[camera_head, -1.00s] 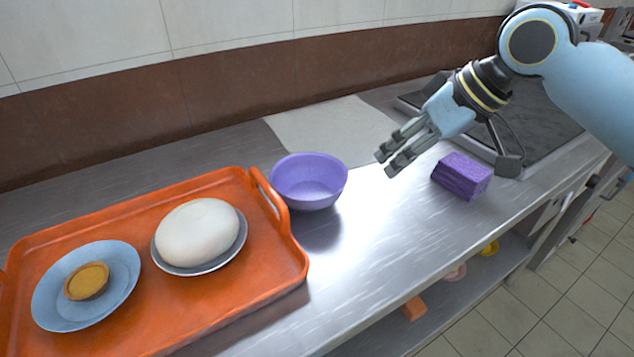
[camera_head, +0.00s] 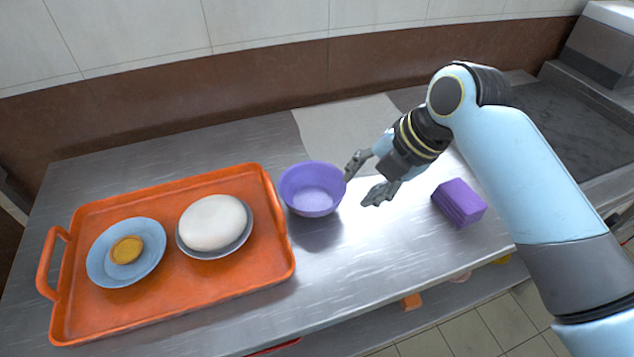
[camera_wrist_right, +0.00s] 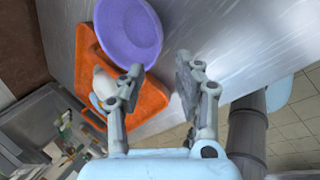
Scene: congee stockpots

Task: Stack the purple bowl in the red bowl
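The purple bowl (camera_head: 312,190) stands upright and looks empty on the steel counter, just right of the orange tray. It also shows in the right wrist view (camera_wrist_right: 128,30), ahead of the fingers. My right gripper (camera_head: 368,178) is open and empty, with its fingers just right of the bowl and pointing towards it. In the right wrist view its two fingers (camera_wrist_right: 160,75) are spread apart. No red bowl can be made out; only a sliver of something red (camera_head: 275,347) shows at the bottom edge below the counter. My left gripper is not in view.
The orange tray (camera_head: 85,312) holds a blue plate (camera_head: 105,270) with a small orange-brown piece and a grey dish (camera_head: 237,245) with a white rounded lump. A purple block (camera_head: 459,203) lies right of my gripper. The counter front between tray and block is clear.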

